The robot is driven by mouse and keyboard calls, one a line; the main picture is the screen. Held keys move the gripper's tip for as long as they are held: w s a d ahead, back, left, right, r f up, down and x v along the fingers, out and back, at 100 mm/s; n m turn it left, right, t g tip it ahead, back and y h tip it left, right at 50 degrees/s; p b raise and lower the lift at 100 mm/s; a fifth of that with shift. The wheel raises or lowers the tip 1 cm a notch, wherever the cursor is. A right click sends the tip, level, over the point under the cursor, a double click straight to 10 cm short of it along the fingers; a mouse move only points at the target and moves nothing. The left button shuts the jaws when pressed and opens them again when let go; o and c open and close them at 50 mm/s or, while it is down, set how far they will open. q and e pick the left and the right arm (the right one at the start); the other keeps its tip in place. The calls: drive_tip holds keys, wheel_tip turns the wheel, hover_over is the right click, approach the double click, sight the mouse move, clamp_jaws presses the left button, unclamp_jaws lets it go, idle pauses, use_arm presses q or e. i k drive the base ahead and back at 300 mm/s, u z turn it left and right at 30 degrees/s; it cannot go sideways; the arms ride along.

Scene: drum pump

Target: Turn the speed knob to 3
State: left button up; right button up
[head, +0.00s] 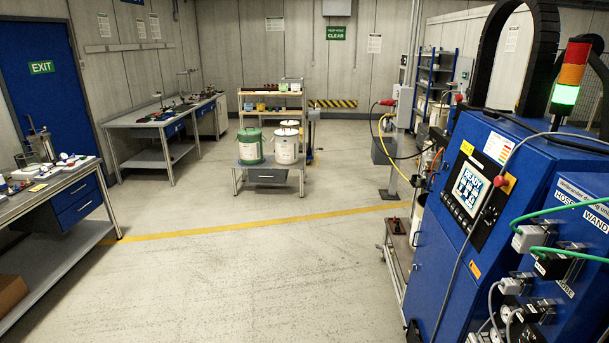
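A blue machine (432,255) stands at the right. Its sloped black control panel (449,200) carries a lit screen (468,186) and a row of small controls along its lower left edge. A red button (501,181) sits at the panel's right side. I cannot make out a speed knob or any number scale at this size. Neither of my grippers is in view.
A low stand (266,165) holds a green drum (249,146) and a white drum (286,146). Workbenches stand at the left, one (142,124) further back. Hoses and cables hang on the machine's right side. The floor (250,275) in the middle is clear.

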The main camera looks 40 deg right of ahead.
sight(485, 214)
drive_tip(key=z, duration=0.05)
drive_tip(key=i, duration=1.65)
drive_tip(key=z, duration=1.3)
drive_tip(key=i, duration=0.85)
drive_tip(key=z, duration=1)
drive_tip(key=i, duration=0.2)
drive_tip(key=z, duration=0.25)
